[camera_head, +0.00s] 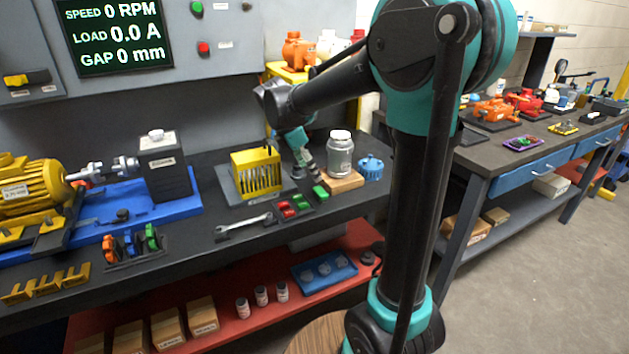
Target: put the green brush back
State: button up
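Small green blocks lie near the middle of the bench. One green block (320,192) lies to the right, in front of the wooden block. Another green piece (303,206) is beside red pieces (287,210) in a small dark holder. I cannot tell for certain which is the green brush. My gripper (311,170) points down just above and behind the right green block, between the yellow slotted box and the grey jar. Its fingers are small and dark here, so their opening and any contact with the block are unclear.
A yellow slotted box (256,172) stands left of my gripper. A grey jar (340,153) on a wooden block (343,182) and a blue cap (371,168) stand right. A wrench (243,226) and a rack of coloured clips (135,246) lie in front. A yellow motor (34,190) stands far left.

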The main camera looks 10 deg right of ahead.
jog(key=s+d+f+m+t+y, duration=0.1)
jog(key=s+d+f+m+y, duration=0.1)
jog(key=s+f+m, duration=0.6)
jog(key=s+d+f+m+t+y, duration=0.1)
jog(key=s+d+f+m, duration=0.4)
jog(key=s+m, duration=0.8)
notch_tip(320, 180, down, 3)
jog(key=shift+d+m+t+y, duration=0.3)
jog(key=shift+t+y, duration=0.1)
jog(key=shift+y, duration=0.3)
